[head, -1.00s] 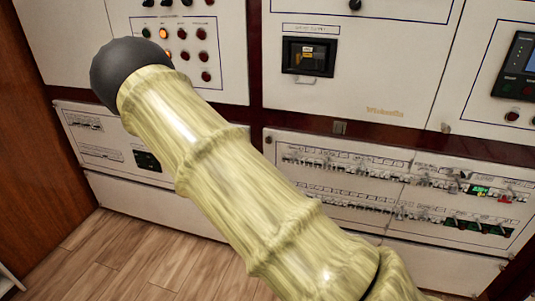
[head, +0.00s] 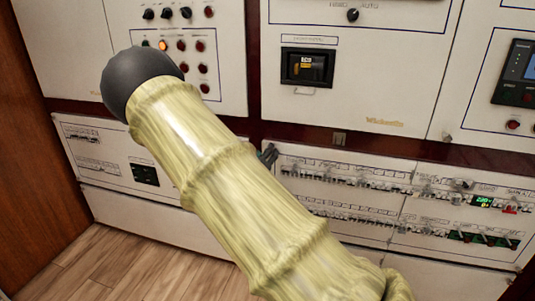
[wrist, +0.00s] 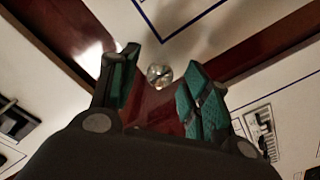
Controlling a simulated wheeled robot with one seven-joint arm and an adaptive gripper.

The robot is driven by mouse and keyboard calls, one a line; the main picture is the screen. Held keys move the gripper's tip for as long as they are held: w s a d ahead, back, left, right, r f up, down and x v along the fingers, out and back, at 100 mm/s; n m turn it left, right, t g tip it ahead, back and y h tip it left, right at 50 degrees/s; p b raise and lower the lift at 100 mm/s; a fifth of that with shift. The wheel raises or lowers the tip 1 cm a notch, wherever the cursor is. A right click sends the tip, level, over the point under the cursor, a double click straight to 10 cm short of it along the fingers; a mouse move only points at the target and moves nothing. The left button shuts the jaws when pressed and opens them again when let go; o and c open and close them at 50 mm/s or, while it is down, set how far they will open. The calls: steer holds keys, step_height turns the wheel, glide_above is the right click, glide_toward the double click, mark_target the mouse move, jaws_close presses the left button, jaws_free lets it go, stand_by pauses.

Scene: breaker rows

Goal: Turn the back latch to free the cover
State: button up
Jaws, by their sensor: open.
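A small round metallic latch (wrist: 160,75) shows in the wrist view, beside the dark red strip at a white panel's corner. It lies between the fingertips of my gripper (wrist: 163,62), near their far ends. The fingers have green pads and stand apart, one on each side of the latch; I cannot tell whether either touches it. In the head view only a dark bit of my gripper (head: 268,155) shows past my arm, near the lower breaker panel's upper left corner. The latch cannot be picked out there.
The lower breaker panel (head: 345,235) carries several rows of switches. A small grey fitting (head: 339,138) sits on the red strip, and a small knob (head: 447,137) is farther right. The wooden floor (head: 140,265) is clear at lower left.

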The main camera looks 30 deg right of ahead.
steer(key=shift+x, duration=1)
jaws_close()
